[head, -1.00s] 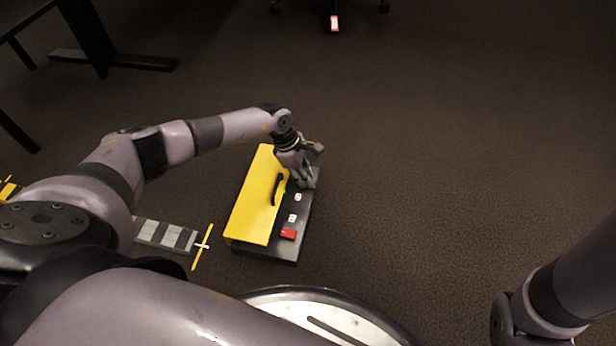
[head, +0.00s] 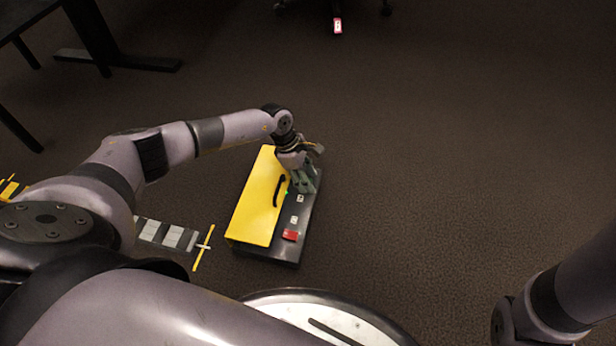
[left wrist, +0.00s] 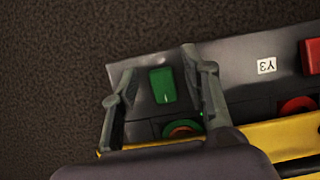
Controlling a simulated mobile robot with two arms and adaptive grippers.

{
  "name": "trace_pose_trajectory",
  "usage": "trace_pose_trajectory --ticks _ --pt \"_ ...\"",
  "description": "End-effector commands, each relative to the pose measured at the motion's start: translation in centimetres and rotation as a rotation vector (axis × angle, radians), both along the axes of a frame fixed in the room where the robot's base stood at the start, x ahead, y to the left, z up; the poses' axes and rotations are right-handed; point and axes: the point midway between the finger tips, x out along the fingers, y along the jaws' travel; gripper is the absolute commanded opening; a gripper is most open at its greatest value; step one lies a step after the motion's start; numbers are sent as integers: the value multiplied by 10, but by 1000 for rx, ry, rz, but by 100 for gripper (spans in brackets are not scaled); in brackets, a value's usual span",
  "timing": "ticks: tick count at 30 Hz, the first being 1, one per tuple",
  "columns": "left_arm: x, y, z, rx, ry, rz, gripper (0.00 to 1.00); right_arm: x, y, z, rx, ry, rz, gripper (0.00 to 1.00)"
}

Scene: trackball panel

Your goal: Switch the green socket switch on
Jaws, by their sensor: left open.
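The green socket switch (left wrist: 162,85) sits on the dark panel (left wrist: 235,60) in the left wrist view, between my open left gripper's fingers. My left gripper (left wrist: 161,90) has one finger on each side of the switch, and I cannot tell whether they touch the panel. A green-ringed socket (left wrist: 183,128) lies just below the switch, partly hidden by the gripper. In the head view my left gripper (head: 303,184) is over the far end of the panel (head: 285,252) and hides the green switch. My right gripper is not in view.
A red switch (left wrist: 311,56) and a white label (left wrist: 266,65) are on the panel; the red one also shows in the head view (head: 290,235). A yellow cover (head: 259,200) with a black handle (head: 281,190) stands along the panel's left. The floor to the right is clear.

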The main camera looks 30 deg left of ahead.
Motion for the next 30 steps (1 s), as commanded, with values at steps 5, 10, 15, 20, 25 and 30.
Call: trace_pose_trajectory --ticks 5,10,15,20,25,30 --pt "-1 8 18 1 -3 1 42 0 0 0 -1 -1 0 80" --pt "-4 21 52 2 -4 0 42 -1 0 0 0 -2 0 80" --pt "-7 32 84 2 -2 1 42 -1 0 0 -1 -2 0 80" --pt "-9 39 104 0 -1 2 42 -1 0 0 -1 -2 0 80" --pt "-11 41 111 0 0 0 42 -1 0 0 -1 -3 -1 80" --pt "-11 41 112 0 0 0 42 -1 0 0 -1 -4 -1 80"
